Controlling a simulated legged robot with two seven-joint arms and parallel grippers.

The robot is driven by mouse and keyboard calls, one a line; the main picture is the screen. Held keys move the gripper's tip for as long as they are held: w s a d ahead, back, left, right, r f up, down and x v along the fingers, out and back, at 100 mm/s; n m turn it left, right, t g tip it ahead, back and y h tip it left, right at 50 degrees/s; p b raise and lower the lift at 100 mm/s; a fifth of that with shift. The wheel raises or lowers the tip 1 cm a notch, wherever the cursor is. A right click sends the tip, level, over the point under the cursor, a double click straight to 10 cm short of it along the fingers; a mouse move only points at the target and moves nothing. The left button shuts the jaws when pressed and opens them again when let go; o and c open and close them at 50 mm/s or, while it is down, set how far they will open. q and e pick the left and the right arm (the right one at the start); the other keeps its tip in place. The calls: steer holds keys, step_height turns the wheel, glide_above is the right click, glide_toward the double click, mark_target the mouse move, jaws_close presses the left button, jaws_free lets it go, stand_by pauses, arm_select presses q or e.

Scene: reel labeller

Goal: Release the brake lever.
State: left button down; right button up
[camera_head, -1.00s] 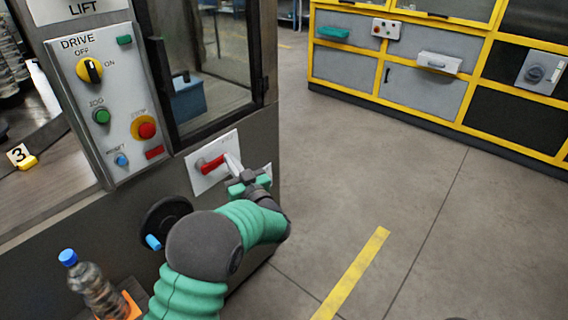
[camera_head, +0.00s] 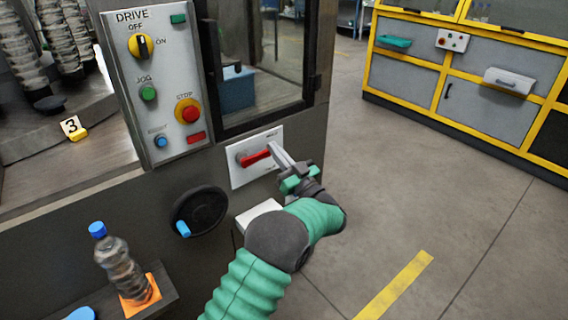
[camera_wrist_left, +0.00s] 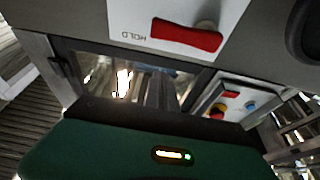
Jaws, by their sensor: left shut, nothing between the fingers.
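The red brake lever (camera_head: 256,157) sits on a white plate (camera_head: 240,176) on the front of the dark machine, below the glass door. It lies nearly level, tilted slightly up to the right. In the left wrist view the lever (camera_wrist_left: 186,36) shows near the top, beside the upside-down word "HOLD" on its plate. My left gripper (camera_head: 279,154) is shut and empty. Its fingertips are close to the right end of the lever; I cannot tell whether they touch it. My right gripper is not in view.
The drive panel (camera_head: 160,110) with knob and buttons is up and left. A black handwheel (camera_head: 200,211) is below left. A bottle (camera_head: 120,268) stands on a small shelf at lower left. Open floor (camera_head: 430,190) lies to the right, with yellow cabinets (camera_head: 470,90) behind.

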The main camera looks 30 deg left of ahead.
mark_target(266, 156)
arm_select(q)
steer(key=a, duration=0.1)
steer(key=w+a+f+b, duration=0.1)
steer(key=a+f, duration=0.1)
steer(key=shift+w+a, duration=0.15)
steer(key=shift+a, duration=0.25)
steer(key=shift+d+f+b, duration=0.1)
steer(key=shift+f+b, duration=0.2)
steer(key=shift+f, duration=0.15)
steer(key=shift+m+t+p, duration=0.3)
steer(key=shift+m+p, duration=0.4)
step_height(266, 156, down, 3)
steer(key=m+t+h+p, duration=0.1)
steer(key=m+p, duration=0.2)
steer(key=m, duration=0.1)
steer(key=m+t+h+p, duration=0.1)
steer(key=m+p, duration=0.2)
steer(key=shift+w+d+r+m+t, duration=0.1)
steer(key=shift+m+t, duration=0.2)
steer(key=shift+m, duration=0.1)
steer(key=shift+s+a+f+m+t+h+p, duration=0.15)
steer(key=shift+f+m+h+p, duration=0.35)
steer(key=shift+m+p, duration=0.5)
steer(key=shift+s+a+f+m+t+h+p, duration=0.1)
steer(key=shift+s+f+m+t+h+p, duration=0.3)
steer(key=shift+m, duration=0.85)
steer(key=shift+s+a+f+m+g+h+p, duration=0.1)
steer(key=shift+f+m+h+p, duration=0.5)
steer(key=shift+m+p, duration=0.5)
